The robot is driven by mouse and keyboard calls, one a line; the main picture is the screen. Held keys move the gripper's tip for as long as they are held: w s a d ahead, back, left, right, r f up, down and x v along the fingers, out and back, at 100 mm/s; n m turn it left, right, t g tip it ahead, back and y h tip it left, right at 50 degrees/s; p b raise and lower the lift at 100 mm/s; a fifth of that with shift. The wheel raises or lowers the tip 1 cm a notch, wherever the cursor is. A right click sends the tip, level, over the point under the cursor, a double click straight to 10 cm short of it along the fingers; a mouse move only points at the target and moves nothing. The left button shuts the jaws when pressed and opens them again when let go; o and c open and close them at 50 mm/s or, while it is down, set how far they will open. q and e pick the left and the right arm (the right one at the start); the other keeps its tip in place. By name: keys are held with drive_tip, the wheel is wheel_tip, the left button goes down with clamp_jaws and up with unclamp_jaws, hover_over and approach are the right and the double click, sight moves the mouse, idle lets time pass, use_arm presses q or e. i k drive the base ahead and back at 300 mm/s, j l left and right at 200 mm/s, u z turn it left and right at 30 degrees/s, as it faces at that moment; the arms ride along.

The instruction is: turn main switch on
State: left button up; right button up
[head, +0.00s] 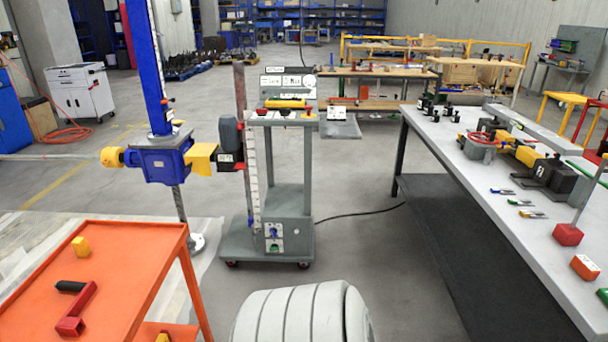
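A grey wheeled control cart (290,190) stands at the middle of the head view. On its low base box is a white plate with a small blue switch-like knob (273,232) and another round fitting below it. Which part is the main switch, and its position, are too small to tell. The cart's top panel (285,115) carries a yellow bar, red buttons and a labelled sign behind them. Neither of my grippers shows in the head view.
A blue screw jack (165,158) with a yellow coupling stands left of the cart. An orange table (120,255) is at the front left, and a long grey workbench (480,180) with tools is at the right. A black cable (360,213) runs across open floor between cart and workbench.

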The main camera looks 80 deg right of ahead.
sight(261, 112)
drive_tip(key=z, duration=2.55)
drive_tip(key=i+j+z, duration=0.2)
drive_tip(key=i, duration=0.4)
drive_tip(key=i+z, duration=0.15)
drive_tip(key=i, duration=0.45)
